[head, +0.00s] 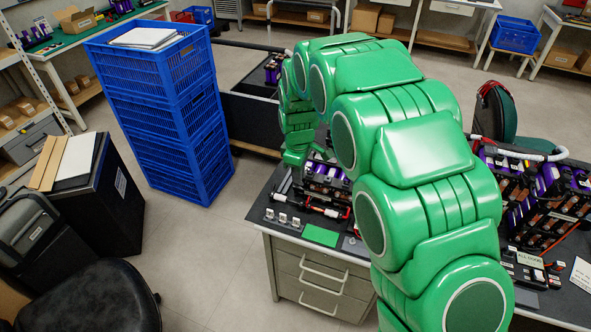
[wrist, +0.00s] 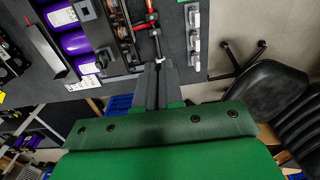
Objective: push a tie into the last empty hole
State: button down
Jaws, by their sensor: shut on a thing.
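The battery assembly, with purple cells (wrist: 75,42) and copper busbars (wrist: 124,32), fills the left of the wrist view. In the head view it (head: 326,180) sits on the workbench, partly behind my green arm. My gripper (wrist: 159,66) is shut, pointing at the bench beside the busbars. A small whitish piece, perhaps a tie (wrist: 159,59), shows at the fingertips; most of it is hidden between them. I cannot make out the holes or whether the piece touches anything. In the head view the fingertips are not clear.
Small white-topped pieces (wrist: 194,41) stand in a row on the bench. A red-and-metal tool-like thing (wrist: 153,28) lies by the fingertips. A green mat (head: 320,236) lies at the bench front. Blue crates (head: 170,110) are stacked to the left; a black chair (head: 85,298) stands nearby.

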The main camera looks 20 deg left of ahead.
send_near(330, 179)
jog(key=shift+f, duration=2.6)
jog(key=shift+f, duration=0.6)
dwell(0.7)
jog(key=c, duration=1.2)
grip_release()
jog(key=shift+r, duration=0.1)
